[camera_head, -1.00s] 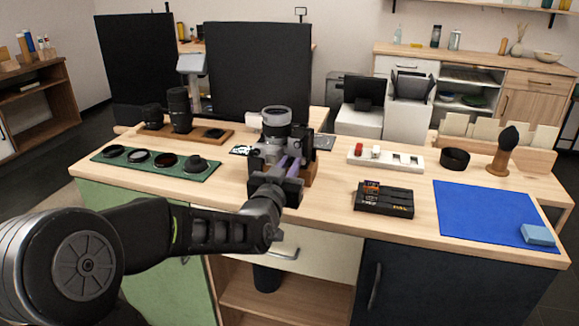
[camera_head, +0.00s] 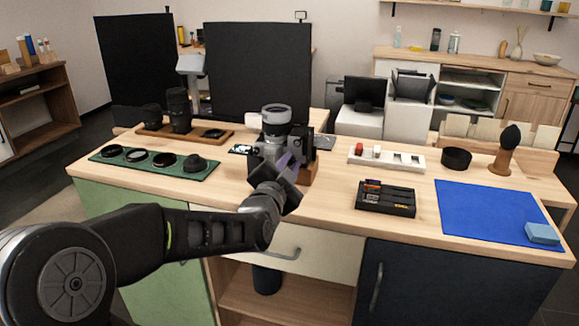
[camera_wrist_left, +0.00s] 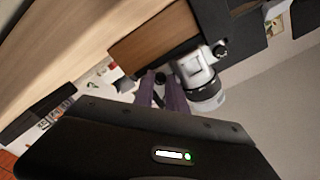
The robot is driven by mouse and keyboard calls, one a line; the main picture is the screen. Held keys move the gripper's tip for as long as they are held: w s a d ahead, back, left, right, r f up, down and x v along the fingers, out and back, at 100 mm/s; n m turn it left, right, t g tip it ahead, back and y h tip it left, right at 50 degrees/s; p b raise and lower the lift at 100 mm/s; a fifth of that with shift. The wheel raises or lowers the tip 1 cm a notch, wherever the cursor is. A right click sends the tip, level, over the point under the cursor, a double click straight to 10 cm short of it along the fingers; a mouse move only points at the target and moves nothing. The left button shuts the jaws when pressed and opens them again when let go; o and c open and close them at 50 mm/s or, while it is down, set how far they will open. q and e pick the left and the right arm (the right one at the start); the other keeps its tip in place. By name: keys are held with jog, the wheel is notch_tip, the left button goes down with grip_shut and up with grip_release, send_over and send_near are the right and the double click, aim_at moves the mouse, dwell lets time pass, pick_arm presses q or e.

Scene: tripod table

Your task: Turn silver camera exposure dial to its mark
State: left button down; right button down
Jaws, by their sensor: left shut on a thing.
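The silver camera (camera_head: 273,128) stands on a wooden block on the table, its lens pointing up and away in the head view. My left gripper (camera_head: 285,163) reaches it from the front, its purple-grey fingers shut on the exposure dial; the gripper hides the dial. In the left wrist view the gripper's fingers (camera_wrist_left: 159,90) meet the camera (camera_wrist_left: 192,72) near its side, and the white lens shows beyond. The dial's mark cannot be made out. My right gripper is not in view.
A green mat (camera_head: 150,165) with round filters lies left, and a wooden tray (camera_head: 215,137) with lenses behind it. A black card holder (camera_head: 385,206), a white battery strip (camera_head: 400,161) and a blue cloth (camera_head: 487,212) lie right. The table's front edge is close below the gripper.

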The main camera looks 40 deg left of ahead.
pick_arm(q)
jog(key=m, duration=0.6)
jog(key=shift+m, duration=0.4)
jog(key=c, duration=1.6)
grip_release()
jog(key=shift+s, duration=0.15)
jog(key=v, duration=0.7)
jog(key=shift+s+d, duration=0.15)
jog(key=shift+s, duration=0.1)
jog(key=shift+f, duration=0.1)
